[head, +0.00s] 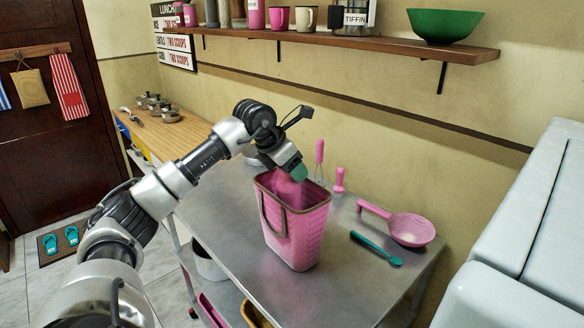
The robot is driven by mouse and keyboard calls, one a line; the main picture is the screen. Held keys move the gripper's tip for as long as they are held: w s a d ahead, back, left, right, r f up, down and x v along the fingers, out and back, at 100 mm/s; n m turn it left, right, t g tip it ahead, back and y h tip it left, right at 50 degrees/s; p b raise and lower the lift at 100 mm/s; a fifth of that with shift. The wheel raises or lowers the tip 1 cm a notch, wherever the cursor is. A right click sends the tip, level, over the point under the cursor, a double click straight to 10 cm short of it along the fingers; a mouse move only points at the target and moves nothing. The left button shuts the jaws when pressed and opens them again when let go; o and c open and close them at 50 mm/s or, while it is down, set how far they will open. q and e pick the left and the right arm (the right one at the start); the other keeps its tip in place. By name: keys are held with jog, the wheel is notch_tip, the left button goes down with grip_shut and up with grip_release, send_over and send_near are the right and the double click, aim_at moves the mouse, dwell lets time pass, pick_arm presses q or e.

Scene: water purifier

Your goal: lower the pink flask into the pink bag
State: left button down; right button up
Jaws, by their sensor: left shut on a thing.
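The pink bag (298,240) stands upright on the metal table, its brown-rimmed mouth open at the top. My left gripper (292,171) is at the mouth of the bag, pointing down. It is shut on the pink flask (287,187), which shows only as a small pink patch below the gripper, at the bag's opening. A teal piece shows beside the fingers; I cannot tell whether it is part of the flask. The flask's lower part is hidden by the bag's wall. My right gripper is not in view.
A pink strainer (410,230), a teal spoon (376,249) and pink-handled utensils (319,152) lie or stand right of and behind the bag. A wall shelf (350,42) with cups and a green bowl (445,25) is above. The table (335,290) is clear in front.

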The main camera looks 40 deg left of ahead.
aim_at(292, 186)
pick_arm(q)
jog(key=shift+f+b, duration=1.8)
jog(key=shift+f, duration=0.6)
dwell(1.3)
jog(key=shift+c, duration=1.5)
grip_release()
jog(key=shift+f, duration=0.1)
jog(key=v, duration=1.1)
jog(key=shift+b, duration=0.3)
